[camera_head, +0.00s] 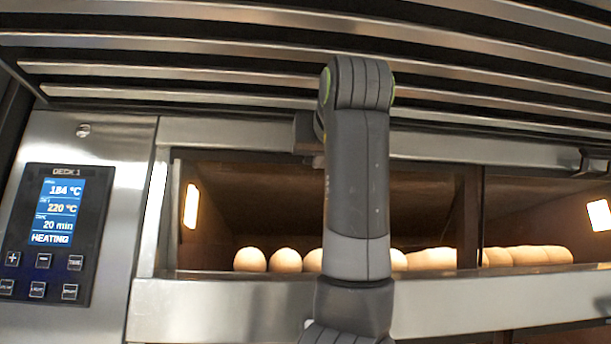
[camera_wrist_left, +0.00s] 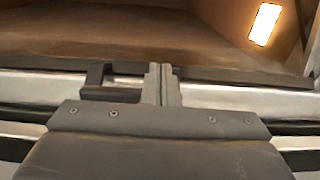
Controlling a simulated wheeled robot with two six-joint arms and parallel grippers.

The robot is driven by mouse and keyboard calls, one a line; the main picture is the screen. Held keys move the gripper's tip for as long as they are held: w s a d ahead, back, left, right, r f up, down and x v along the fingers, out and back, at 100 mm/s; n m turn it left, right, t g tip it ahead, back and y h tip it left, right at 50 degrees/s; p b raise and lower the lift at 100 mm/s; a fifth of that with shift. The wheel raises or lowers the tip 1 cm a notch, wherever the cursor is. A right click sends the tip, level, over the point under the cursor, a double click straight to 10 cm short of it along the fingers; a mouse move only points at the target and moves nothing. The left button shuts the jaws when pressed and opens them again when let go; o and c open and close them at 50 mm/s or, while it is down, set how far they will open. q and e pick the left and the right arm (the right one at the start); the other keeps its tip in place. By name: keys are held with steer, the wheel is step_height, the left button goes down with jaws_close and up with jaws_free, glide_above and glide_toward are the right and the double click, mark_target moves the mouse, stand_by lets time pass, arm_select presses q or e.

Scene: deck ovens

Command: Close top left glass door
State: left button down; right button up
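The top left oven opening (camera_head: 330,205) stands open in the head view, with no glass across its front. A steel strip with a dark edge runs along its top; I cannot tell whether it is part of the raised glass door. My left arm rises in front of the opening, hiding its middle. In the left wrist view, my left gripper (camera_wrist_left: 161,84) has its two fingers together beside a dark bracket-like handle (camera_wrist_left: 97,78) on a steel edge. I cannot tell whether they touch it. The gripper's fingertips are not clear in the head view. My right gripper is out of view.
Several round pale rolls (camera_head: 286,260) sit inside the lit oven. A control panel (camera_head: 58,225) reading 184 °C is at the left. Steel slats (camera_head: 200,45) run above the opening and a steel sill (camera_head: 230,305) below it. Another dark bracket (camera_head: 594,162) shows at the right.

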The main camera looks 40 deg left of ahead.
arm_select(q)
steer(key=f+b+v, duration=0.1)
steer(key=b+v, duration=0.2)
steer(key=v, duration=0.5)
steer(key=shift+s+d, duration=0.2)
steer(key=shift+s, duration=0.05)
steer(key=shift+w+a+f, duration=0.1)
steer(key=shift+f, duration=0.1)
stand_by(0.6)
